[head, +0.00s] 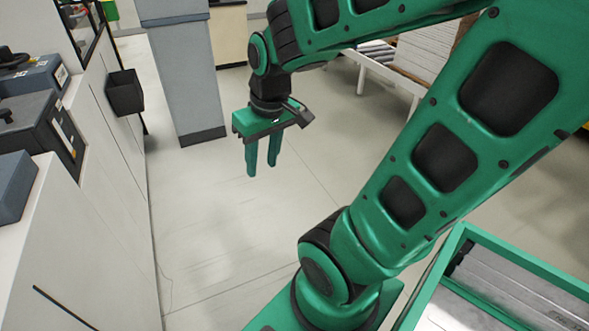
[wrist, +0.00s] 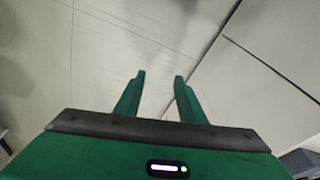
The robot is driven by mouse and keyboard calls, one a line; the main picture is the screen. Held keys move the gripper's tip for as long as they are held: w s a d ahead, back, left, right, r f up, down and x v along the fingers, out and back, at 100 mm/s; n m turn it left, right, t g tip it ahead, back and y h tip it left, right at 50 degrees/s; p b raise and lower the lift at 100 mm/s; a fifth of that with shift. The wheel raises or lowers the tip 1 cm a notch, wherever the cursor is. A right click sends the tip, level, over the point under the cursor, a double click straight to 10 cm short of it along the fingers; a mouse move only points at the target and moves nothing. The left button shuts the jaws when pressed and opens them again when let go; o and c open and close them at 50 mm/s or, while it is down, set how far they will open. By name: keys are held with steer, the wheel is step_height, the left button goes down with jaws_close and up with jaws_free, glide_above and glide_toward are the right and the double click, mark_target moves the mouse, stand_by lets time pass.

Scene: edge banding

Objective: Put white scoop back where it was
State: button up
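My gripper (head: 262,160) hangs over bare floor in the head view, with its two green fingers pointing down. The fingers are apart with nothing between them. The wrist view also shows my gripper (wrist: 160,85) with a gap between the fingertips and only floor and a pale panel beyond. I see no white scoop in either view.
A white counter (head: 30,255) with dark cases (head: 45,125) runs along the left. A black bin (head: 125,93) hangs on its side. A grey column (head: 187,75) stands behind. A green-framed tray (head: 515,262) is at the lower right. The floor (head: 215,230) between is clear.

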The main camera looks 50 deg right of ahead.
steer(key=s+d+m+g, duration=0.2)
steer(key=s+d+m, duration=0.2)
steer(key=s, duration=0.7)
steer(key=shift+d+r+m, duration=0.15)
steer(key=shift+d+m, duration=0.05)
steer(key=shift+m, duration=0.3)
